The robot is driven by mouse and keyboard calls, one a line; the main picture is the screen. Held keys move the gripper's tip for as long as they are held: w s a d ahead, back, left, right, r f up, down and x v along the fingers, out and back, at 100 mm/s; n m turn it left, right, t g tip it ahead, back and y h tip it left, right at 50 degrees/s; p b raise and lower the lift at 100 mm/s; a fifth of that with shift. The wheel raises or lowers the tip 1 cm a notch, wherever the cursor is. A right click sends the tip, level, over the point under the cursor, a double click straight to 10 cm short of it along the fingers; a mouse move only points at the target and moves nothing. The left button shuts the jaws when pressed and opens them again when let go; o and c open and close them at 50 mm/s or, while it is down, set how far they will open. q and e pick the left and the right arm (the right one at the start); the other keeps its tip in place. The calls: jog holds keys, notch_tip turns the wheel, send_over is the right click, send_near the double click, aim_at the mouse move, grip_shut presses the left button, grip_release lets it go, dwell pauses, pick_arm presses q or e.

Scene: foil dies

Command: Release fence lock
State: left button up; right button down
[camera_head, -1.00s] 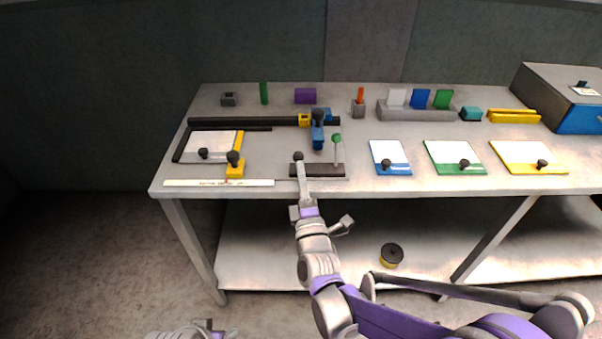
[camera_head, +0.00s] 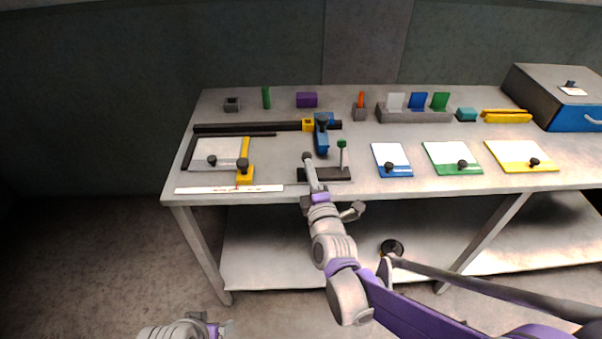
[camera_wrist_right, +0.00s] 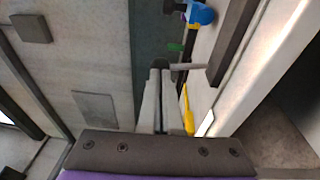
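A dark lock base (camera_head: 338,175) lies at the front edge of the table in the head view. A black knob (camera_head: 307,156) stands at its left end and a green-topped post (camera_head: 342,144) near its right end. My right gripper (camera_head: 310,168) is at the black knob, its tips just in front of it; contact is hard to tell. In the right wrist view its fingers (camera_wrist_right: 160,75) are close together, seemingly shut, beside a grey stem (camera_wrist_right: 187,66) rising from the dark base (camera_wrist_right: 235,40). My left gripper (camera_head: 215,329) is low at the bottom edge, its fingers barely visible.
Left of the base are a white scale strip (camera_head: 228,189) and a yellow stop (camera_head: 245,170). Blue (camera_head: 391,160), green (camera_head: 453,158) and yellow-edged (camera_head: 522,156) plates lie right.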

aim_at(310, 155)
jog(key=shift+w+r+p, duration=0.55)
jog(key=shift+w+r, duration=0.05)
jog(key=shift+r, duration=0.05)
jog(key=w, duration=0.1)
jog(key=w+r, duration=0.1)
jog(key=shift+w+d, duration=0.1)
jog(key=shift+w, duration=0.3)
jog(key=shift+w+r, duration=0.15)
jog(key=shift+w, duration=1.5)
jog(key=shift+w, duration=0.1)
jog(key=shift+r+p, duration=0.15)
jog(key=shift+p, duration=0.15)
